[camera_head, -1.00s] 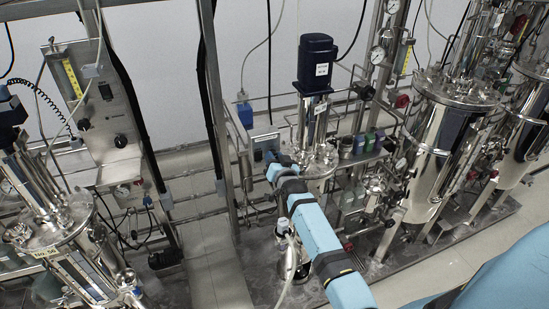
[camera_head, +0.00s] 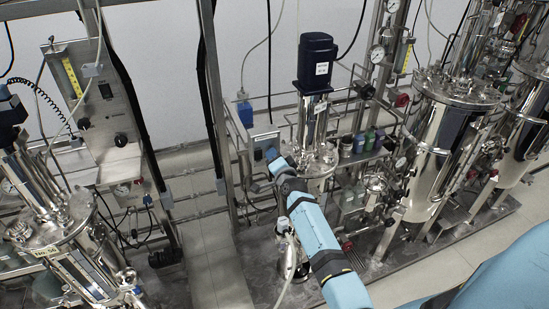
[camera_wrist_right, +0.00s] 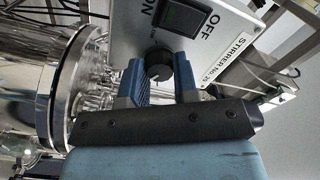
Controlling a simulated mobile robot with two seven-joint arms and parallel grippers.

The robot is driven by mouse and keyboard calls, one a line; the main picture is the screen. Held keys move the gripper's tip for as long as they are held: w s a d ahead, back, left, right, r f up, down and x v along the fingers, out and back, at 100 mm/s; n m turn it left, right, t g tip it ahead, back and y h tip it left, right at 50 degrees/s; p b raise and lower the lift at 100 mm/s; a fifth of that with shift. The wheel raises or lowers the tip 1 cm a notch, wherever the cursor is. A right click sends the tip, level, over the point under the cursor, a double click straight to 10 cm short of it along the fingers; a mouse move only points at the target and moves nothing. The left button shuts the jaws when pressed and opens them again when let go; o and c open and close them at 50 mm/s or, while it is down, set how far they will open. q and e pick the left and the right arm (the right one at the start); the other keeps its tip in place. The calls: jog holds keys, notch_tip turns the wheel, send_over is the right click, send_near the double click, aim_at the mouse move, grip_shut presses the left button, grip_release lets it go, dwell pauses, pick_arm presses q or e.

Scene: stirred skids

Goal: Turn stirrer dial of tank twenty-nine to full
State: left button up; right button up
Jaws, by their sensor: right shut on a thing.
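The stirrer dial (camera_wrist_right: 158,66) is a round black knob with a light mark, on a pale control box (camera_wrist_right: 215,45) labelled "STIRRER No 29" in the right wrist view. My right gripper (camera_wrist_right: 161,74) is shut on the dial, one blue finger on each side of it. In the head view my right gripper (camera_head: 274,160) reaches the small control box (camera_head: 264,141) left of the middle steel tank (camera_head: 318,157); the dial is too small to make out there. My left gripper is out of view.
A dark blue stirrer motor (camera_head: 318,62) stands above the middle tank. A black rocker switch (camera_wrist_right: 180,17) with a green face sits above the dial, beside ON and OFF lettering. A steel frame post (camera_head: 212,95) rises left of my arm; pipes and bottles crowd the right.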

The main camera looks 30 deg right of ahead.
dwell(0.5)
jog(key=o, duration=0.6)
jog(key=shift+o, duration=0.2)
jog(key=p+v, duration=0.4)
jog(key=v, duration=0.9)
jog(key=shift+s, duration=0.4)
jog(key=shift+f, duration=0.1)
